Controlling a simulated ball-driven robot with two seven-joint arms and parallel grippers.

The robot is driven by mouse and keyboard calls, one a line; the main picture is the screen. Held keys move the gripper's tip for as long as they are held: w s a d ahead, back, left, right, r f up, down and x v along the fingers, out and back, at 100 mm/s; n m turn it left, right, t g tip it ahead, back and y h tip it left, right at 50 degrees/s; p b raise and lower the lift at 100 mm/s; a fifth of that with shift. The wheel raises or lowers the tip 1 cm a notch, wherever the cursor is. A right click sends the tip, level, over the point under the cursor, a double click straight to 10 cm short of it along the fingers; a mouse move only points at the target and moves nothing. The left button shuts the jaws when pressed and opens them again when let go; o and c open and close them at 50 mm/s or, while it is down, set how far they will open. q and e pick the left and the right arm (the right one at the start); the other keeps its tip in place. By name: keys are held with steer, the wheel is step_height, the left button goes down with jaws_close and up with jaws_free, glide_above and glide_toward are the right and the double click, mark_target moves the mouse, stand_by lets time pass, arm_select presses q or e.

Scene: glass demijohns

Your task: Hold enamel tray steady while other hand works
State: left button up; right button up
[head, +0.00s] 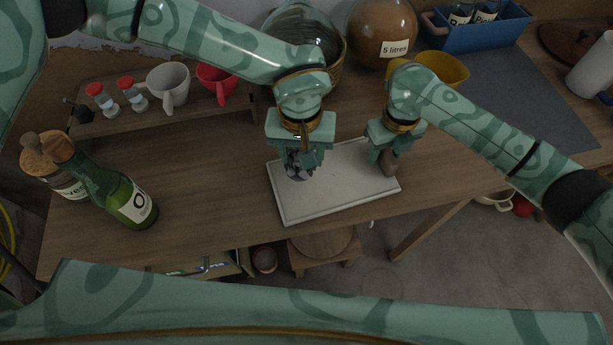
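The pale enamel tray (335,192) lies flat on the wooden table near its front edge. My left gripper (298,164) points down over the tray's left part, at a small dark grey object (297,174); whether its fingers grip this object is unclear. My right gripper (388,160) is low at the tray's right end, with its fingers closed about a small brown object (390,166). Its fingertips are partly hidden, and I cannot tell whether they touch the tray.
A green bottle (125,200) and a cork-topped jar (66,184) stand at the left. A low shelf (150,118) carries a white mug (168,84), a red mug (214,80) and shakers. Demijohns (383,30), a yellow bowl (443,68) and a blue crate (480,28) stand behind.

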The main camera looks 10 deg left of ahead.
step_height(320, 180, up, 12)
stand_by(0.5)
